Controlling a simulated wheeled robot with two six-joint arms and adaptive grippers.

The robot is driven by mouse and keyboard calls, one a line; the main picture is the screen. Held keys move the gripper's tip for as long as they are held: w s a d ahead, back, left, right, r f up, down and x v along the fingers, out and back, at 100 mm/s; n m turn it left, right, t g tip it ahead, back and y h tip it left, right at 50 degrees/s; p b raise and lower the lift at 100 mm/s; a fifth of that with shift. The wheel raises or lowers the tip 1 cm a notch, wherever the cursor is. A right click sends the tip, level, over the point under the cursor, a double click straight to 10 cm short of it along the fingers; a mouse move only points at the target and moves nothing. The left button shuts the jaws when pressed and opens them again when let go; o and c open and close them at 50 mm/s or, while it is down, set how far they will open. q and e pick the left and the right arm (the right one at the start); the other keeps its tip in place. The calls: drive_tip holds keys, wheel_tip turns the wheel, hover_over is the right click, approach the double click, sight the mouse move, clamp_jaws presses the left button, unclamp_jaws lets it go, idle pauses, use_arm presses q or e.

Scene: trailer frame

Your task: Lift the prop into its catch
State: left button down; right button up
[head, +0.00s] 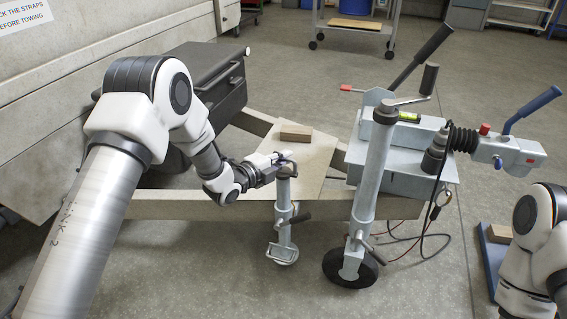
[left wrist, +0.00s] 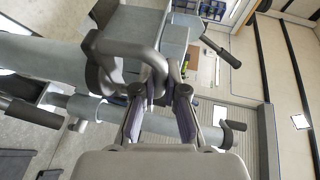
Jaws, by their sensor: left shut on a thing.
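The prop (head: 284,222) is a grey metal leg at the front beam of the trailer frame, upright, with a round foot plate (head: 283,254) at its lower end. A dark-tipped side handle (head: 302,217) sticks out of its sleeve, perhaps part of the catch; I cannot tell whether it is engaged. My left gripper (head: 284,165) is shut on the prop's top handle. In the left wrist view the fingers (left wrist: 163,95) close around the curved grey handle (left wrist: 130,50). Whether the foot plate touches the floor is unclear. My right arm shows at the lower right, its gripper out of view.
The jockey wheel (head: 351,268) on its post stands to the right of the prop, with cables hanging beside it. The coupling (head: 508,150) with a blue lever is farther right. A wooden block (head: 296,132) lies on the frame's board behind the gripper. A dark toolbox (head: 205,85) sits behind my left arm.

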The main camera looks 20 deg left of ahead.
use_arm(q)
wheel_tip(320, 180, up, 7)
drive_tip(key=p, duration=0.3)
drive_tip(key=shift+w+a, duration=0.1)
use_arm(e)
wheel_tip(320, 180, up, 5)
drive_tip(key=shift+f, duration=0.15)
use_arm(q)
drive_tip(key=c, duration=1.2)
unclamp_jaws()
drive_tip(key=shift+f, duration=0.1)
drive_tip(key=v, duration=1.2)
